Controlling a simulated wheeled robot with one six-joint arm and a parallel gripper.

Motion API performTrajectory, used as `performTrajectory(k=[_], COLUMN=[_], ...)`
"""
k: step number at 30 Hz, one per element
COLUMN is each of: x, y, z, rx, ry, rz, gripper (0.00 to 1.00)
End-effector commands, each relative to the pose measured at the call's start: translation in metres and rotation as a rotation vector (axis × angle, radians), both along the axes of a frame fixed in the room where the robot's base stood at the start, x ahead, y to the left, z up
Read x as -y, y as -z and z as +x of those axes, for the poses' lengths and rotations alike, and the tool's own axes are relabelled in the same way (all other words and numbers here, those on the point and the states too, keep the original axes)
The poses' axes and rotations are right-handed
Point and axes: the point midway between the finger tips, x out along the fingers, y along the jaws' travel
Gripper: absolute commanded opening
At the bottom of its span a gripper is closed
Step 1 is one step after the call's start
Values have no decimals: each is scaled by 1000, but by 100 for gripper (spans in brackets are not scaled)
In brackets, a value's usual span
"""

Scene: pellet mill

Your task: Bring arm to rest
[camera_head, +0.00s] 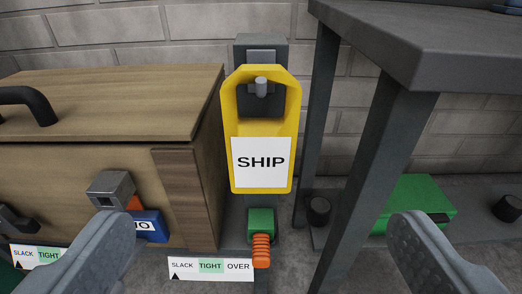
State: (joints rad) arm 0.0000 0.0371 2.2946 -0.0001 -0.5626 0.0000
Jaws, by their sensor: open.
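My gripper (258,250) shows at the bottom of the view, its two grey fingers wide apart. It is open with nothing between the fingertips. Beyond it, a yellow tag (284,165) with a white SHIP label hangs on a peg (261,87) on a grey post (259,49). The tag hangs upright and is apart from my fingers. The rest of my arm is out of view.
A wooden box (110,100) with a dark handle (35,103) stands at left. A grey table (430,45) stands at right, with a green case (415,198) behind its leg. A green block with an orange ribbed part (261,250) sits low at centre, beside a SLACK/TIGHT/OVER label (211,267).

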Motion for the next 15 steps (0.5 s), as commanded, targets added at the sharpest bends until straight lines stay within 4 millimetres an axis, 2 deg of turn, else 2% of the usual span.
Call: performTrajectory(k=[5, 15], x=[0, 0], y=[-40, -122], z=[-24, -93], rx=[19, 50], ry=[0, 0], rz=[0, 0], gripper=[93, 93])
